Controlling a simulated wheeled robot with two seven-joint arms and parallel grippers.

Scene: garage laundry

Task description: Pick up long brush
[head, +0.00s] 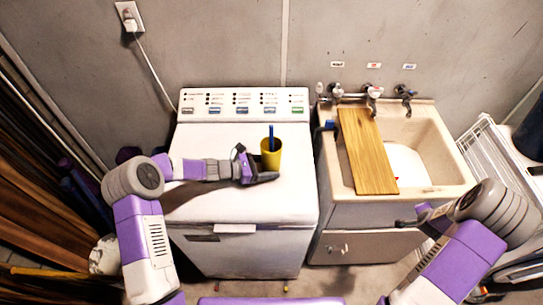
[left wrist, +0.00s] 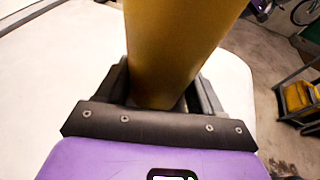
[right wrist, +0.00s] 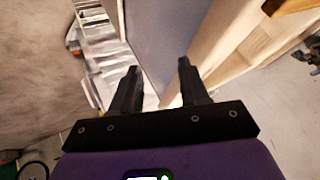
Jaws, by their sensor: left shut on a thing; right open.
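A yellow cup (head: 271,158) stands upright on the right part of the white washer top. A blue stick-like handle (head: 271,132) rises out of the cup; its lower end is hidden inside, so I cannot tell whether it is the long brush. My left gripper (head: 264,175) is shut on the cup low on its body. In the left wrist view the yellow cup wall (left wrist: 175,45) fills the space between the fingers. My right gripper (head: 408,221) is open and empty in front of the sink cabinet; its spread fingers also show in the right wrist view (right wrist: 160,85).
The washer (head: 225,190) has a control panel at the back. To its right is a beige sink (head: 425,140) with a wooden board (head: 366,150) across its left side. A small blue item (head: 329,126) sits at the sink's left edge. A white rack (head: 490,160) stands at far right.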

